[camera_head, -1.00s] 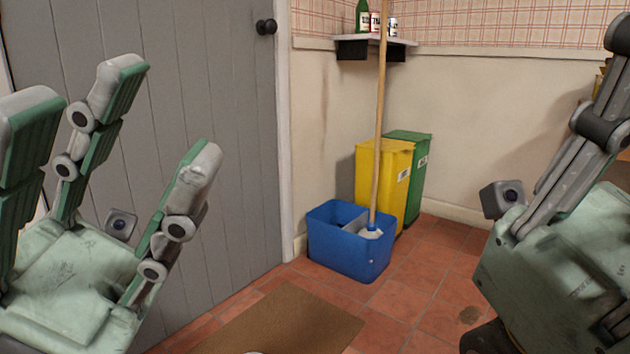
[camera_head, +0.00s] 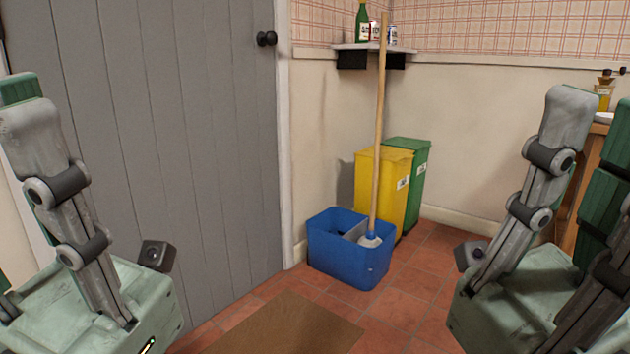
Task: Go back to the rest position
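My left gripper (camera_head: 30,120) stands at the left edge, fingers pointing up, partly cut off by the frame. Its near grey finger covers part of a green-padded one behind. The fingers stand upright and look open, with nothing seen between them. My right gripper (camera_head: 585,150) stands at the right edge, fingers up, with a gap between the grey finger and the green-padded finger. It is open and I see nothing in it. Both grippers are in front of the room's furnishings and appear to touch nothing.
A blue mop bucket (camera_head: 345,262) with a mop (camera_head: 379,130) stands in the middle, before yellow (camera_head: 382,188) and green bins (camera_head: 420,165). A grey door (camera_head: 170,130) is at left, a brown mat (camera_head: 285,328) below. A wooden furniture edge (camera_head: 588,185) shows behind my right gripper.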

